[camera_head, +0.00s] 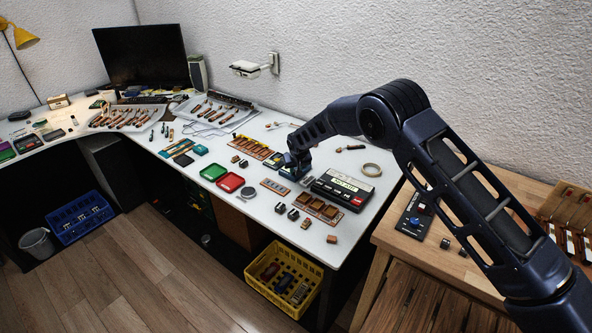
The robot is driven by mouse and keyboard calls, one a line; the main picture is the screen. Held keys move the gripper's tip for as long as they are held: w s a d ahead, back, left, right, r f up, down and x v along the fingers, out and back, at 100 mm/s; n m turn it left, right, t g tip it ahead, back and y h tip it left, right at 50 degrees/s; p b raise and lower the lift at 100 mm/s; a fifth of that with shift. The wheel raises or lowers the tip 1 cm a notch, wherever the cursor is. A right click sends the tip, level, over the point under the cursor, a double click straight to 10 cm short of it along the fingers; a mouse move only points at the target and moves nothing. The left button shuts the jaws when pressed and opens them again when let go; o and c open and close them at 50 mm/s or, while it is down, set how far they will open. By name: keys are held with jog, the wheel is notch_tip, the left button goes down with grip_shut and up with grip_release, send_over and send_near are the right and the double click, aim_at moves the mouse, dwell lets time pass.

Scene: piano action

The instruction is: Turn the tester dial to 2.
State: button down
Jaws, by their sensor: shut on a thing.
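My gripper (295,167) is low over the white desk, pointing down at a small dark blue box (286,172) that looks like the tester. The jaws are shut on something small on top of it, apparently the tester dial. The fingers and wrist hide the dial, so its pointer and numbers cannot be read. A black box with a pale display (345,184) stands just right of my gripper.
Green (213,172) and red (230,182) trays and a tape roll (372,170) lie on the desk. A wooden compartment tray (320,209) is near its front edge. A black panel with a blue knob (414,215) is on the wooden table.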

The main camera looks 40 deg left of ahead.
jog(key=shift+a+m, duration=0.1)
jog(key=shift+m, duration=0.5)
jog(key=c, duration=1.3)
grip_release()
jog(key=shift+o, duration=0.2)
jog(key=v, duration=1.1)
jog(key=shift+s+a+f, duration=0.1)
jog(key=shift+s+a, duration=0.05)
